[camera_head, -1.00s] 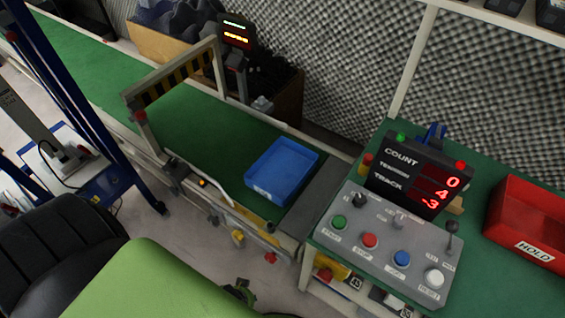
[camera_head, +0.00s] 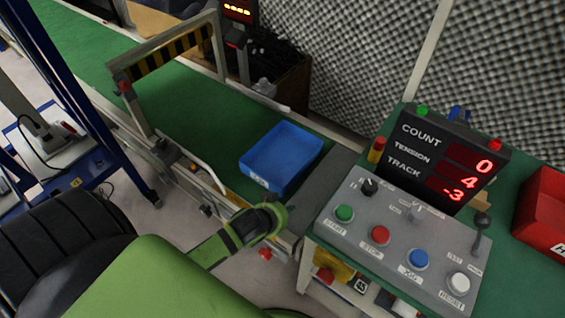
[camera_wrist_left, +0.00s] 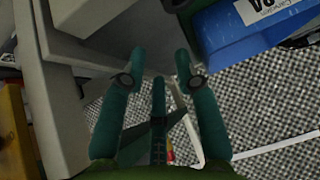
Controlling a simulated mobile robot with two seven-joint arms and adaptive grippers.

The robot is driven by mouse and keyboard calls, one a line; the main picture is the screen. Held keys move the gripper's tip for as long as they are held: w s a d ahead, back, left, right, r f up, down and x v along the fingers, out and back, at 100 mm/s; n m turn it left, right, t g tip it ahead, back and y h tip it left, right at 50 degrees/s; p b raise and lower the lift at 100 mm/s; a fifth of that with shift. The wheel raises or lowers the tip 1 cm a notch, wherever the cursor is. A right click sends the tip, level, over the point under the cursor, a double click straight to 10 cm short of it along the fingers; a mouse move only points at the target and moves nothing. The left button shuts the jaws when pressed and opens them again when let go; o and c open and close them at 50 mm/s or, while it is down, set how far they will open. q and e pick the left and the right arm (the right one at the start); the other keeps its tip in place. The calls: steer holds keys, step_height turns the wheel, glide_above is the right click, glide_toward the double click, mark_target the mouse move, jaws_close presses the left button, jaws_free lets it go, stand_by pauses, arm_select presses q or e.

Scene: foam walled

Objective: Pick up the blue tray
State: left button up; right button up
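The blue tray (camera_head: 281,157) sits upright and looks empty on the green belt, near the belt's right end, with a white label on its near side. A green part of my arm reaches up from the bottom in the head view and ends just short of the tray, over the belt's near edge. In the left wrist view my left gripper (camera_wrist_left: 160,60) has its fingers spread with nothing held between them. A blue object with a white label shows at the upper right there; I cannot tell whether it is the tray. My right gripper is not in view.
A control panel (camera_head: 395,245) with buttons and a count display (camera_head: 443,160) stands right of the tray. A red bin (camera_head: 548,215) is farther right. A striped gate (camera_head: 170,55) spans the belt to the left. The green belt (camera_head: 205,125) between gate and tray is clear.

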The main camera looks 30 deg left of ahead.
mark_target(302, 167)
arm_select(q)
steer(key=w+a+t, duration=0.1)
steer(key=w, duration=0.2)
steer(key=w+a+r+t, duration=0.1)
steer(key=w+a, duration=0.1)
steer(key=w, duration=0.2)
steer(key=w+a+r+t+h+b, duration=0.1)
steer(key=w+t, duration=0.1)
steer(key=w, duration=0.1)
steer(key=shift+w+a+r, duration=0.2)
steer(key=shift+w+r, duration=0.05)
steer(key=shift+w, duration=0.15)
steer(key=shift+w+f, duration=0.2)
steer(key=shift+w, duration=0.55)
steer(key=b+x, duration=0.2)
steer(key=x, duration=0.3)
steer(key=shift+w+f, duration=0.25)
steer(key=shift+f, duration=0.15)
jaws_close()
steer(key=shift+r, duration=0.2)
